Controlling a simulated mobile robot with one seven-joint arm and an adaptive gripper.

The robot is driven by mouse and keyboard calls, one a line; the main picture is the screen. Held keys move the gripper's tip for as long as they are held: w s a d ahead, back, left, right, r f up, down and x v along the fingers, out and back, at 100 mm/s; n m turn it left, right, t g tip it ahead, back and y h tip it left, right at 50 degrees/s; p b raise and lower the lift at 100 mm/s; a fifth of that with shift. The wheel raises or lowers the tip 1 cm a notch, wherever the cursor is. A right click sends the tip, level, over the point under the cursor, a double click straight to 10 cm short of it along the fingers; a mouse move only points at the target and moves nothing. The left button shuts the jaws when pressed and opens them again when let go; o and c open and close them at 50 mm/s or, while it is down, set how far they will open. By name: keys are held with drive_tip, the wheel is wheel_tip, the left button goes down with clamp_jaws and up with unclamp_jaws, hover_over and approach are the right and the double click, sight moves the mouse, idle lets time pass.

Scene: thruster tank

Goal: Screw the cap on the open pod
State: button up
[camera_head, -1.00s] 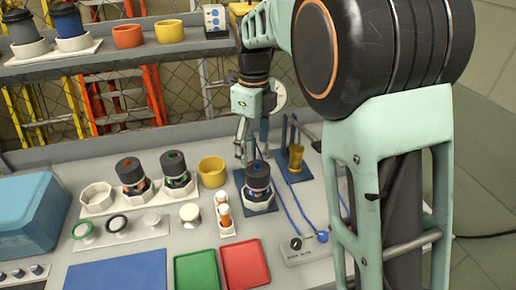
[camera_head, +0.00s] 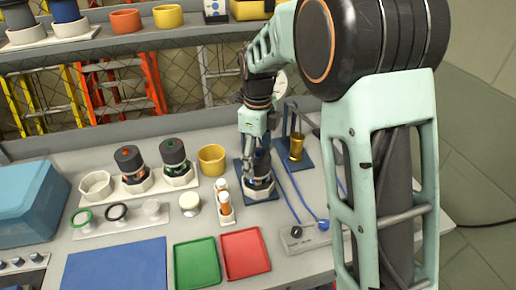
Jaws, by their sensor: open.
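A pod (camera_head: 260,173) with a dark cylindrical cap and blue marking stands upright in a white octagonal base on a blue mat (camera_head: 277,193). My gripper (camera_head: 256,155) points down at the pod's top, with its open fingers at the cap and partly covering it. I cannot tell whether the fingers touch it, or how firmly the cap sits. Two more dark-capped pods, one red-marked (camera_head: 130,164) and one green-marked (camera_head: 175,157), stand in white octagonal holders to the left. An empty white octagonal holder (camera_head: 96,184) is beside them.
A yellow cup (camera_head: 211,159) and a blue stand with a gold cup (camera_head: 296,147) flank my gripper. Blue cables run to a small panel (camera_head: 303,236). Green (camera_head: 196,262) and red (camera_head: 246,253) trays lie in front.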

drive_tip(key=shift+f, duration=0.25)
drive_tip(key=c, duration=1.3)
drive_tip(key=o, duration=0.4)
drive_tip(key=c, duration=0.3)
